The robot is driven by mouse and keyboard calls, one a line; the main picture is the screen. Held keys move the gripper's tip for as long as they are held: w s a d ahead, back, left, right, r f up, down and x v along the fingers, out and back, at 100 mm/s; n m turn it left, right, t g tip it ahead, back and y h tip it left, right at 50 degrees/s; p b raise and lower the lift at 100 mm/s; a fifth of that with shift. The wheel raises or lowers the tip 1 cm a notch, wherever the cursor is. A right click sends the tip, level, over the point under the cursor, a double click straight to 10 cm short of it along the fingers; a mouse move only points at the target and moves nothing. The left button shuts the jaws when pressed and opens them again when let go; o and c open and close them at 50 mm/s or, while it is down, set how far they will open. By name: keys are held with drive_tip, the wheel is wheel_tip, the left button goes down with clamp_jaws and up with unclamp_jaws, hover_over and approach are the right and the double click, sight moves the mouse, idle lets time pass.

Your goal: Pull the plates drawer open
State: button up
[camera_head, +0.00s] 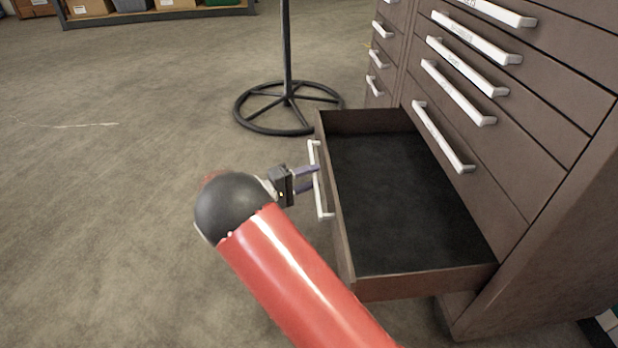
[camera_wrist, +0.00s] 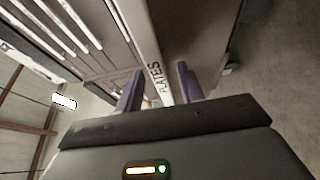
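The plates drawer (camera_head: 400,210) is the lowest of the brown cabinet's wide drawers and stands far out, with an empty black floor inside. Its white handle (camera_head: 321,205) runs along the front. In the wrist view the handle (camera_wrist: 151,45) carries the label PLATES. My gripper (camera_head: 316,177) is at the handle, left of the drawer front. In the wrist view its two purple fingers (camera_wrist: 161,70) are apart, one on each side of the handle, with a visible gap on at least the right side. Contact with the handle is not clear.
The brown cabinet (camera_head: 560,110) has several closed drawers above the open one. A dark stand with a round wheel-like base (camera_head: 288,100) is on the floor behind the drawer. A shelf with boxes (camera_head: 160,12) is far back. The floor at left is clear.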

drive_tip(key=shift+a, duration=0.1)
drive_tip(key=v, duration=0.7)
drive_tip(key=shift+s+a, duration=0.2)
drive_tip(key=shift+a, duration=0.05)
